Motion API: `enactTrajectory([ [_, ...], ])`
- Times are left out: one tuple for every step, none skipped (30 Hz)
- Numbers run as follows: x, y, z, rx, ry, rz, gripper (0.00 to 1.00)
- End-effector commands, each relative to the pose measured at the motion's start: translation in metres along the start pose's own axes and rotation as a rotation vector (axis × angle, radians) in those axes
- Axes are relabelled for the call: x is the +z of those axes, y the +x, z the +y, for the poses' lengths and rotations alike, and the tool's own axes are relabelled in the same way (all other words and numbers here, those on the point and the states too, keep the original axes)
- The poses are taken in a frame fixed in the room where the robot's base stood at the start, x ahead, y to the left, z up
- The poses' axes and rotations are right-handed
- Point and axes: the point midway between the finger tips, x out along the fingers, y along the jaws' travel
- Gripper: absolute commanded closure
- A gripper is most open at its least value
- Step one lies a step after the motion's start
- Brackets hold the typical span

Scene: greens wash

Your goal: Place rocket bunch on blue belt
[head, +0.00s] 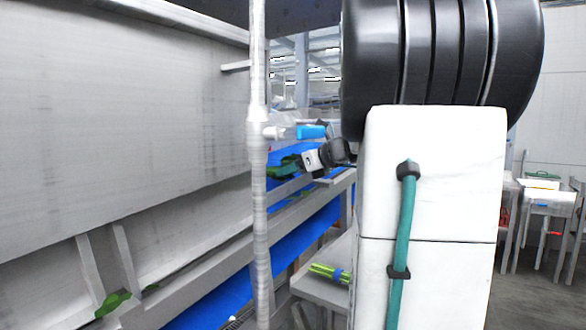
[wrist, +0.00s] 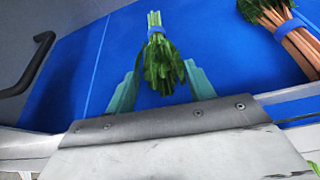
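A leafy green bunch with pale stems and a blue band (wrist: 162,68), seemingly the rocket bunch, lies on the blue belt (wrist: 115,45) in the wrist view. Its stems point away from me and its leaves are between my gripper's (wrist: 163,60) two teal fingers. The fingers stand apart, with blue showing on both sides of the leaves, so my gripper is open. In the head view my gripper's wrist (head: 328,155) hangs over the blue belt (head: 310,229) beside dark green leaves (head: 285,168). The fingers are hard to make out there.
A bunch with orange-brown stems and a blue band (wrist: 290,32) lies on the belt at right. A metal rail runs along the belt. A green-stemmed banded bunch (head: 322,270) lies on a pale stand (head: 312,290). A post (head: 258,180) stands in front; a green leaf (head: 112,303) lies in the trough.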

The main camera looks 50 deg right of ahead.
Motion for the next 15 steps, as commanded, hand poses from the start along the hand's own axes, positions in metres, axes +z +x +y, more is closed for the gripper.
enactTrajectory([
  [0.0, 0.0, 0.0, 0.0, 0.0, 0.0, 0.33],
  [0.0, 0.0, 0.0, 0.0, 0.0, 0.0, 0.25],
  [0.0, 0.0, 0.0, 0.0, 0.0, 0.0, 0.25],
  [0.0, 0.0, 0.0, 0.0, 0.0, 0.0, 0.25],
  [0.0, 0.0, 0.0, 0.0, 0.0, 0.0, 0.25],
  [0.0, 0.0, 0.0, 0.0, 0.0, 0.0, 0.25],
  [0.0, 0.0, 0.0, 0.0, 0.0, 0.0, 0.25],
  [0.0, 0.0, 0.0, 0.0, 0.0, 0.0, 0.25],
  [0.0, 0.0, 0.0, 0.0, 0.0, 0.0, 0.25],
  [0.001, 0.0, 0.0, 0.0, 0.0, 0.0, 0.25],
  [0.001, -0.001, 0.0, 0.0, 0.0, 0.0, 0.25],
  [0.003, -0.001, 0.0, 0.0, 0.0, -0.001, 0.25],
  [0.005, -0.002, 0.0, 0.0, -0.001, -0.001, 0.25],
  [0.008, -0.003, 0.0, 0.0, -0.001, -0.001, 0.25],
  [0.013, -0.005, 0.0, 0.0, -0.003, -0.001, 0.25],
])
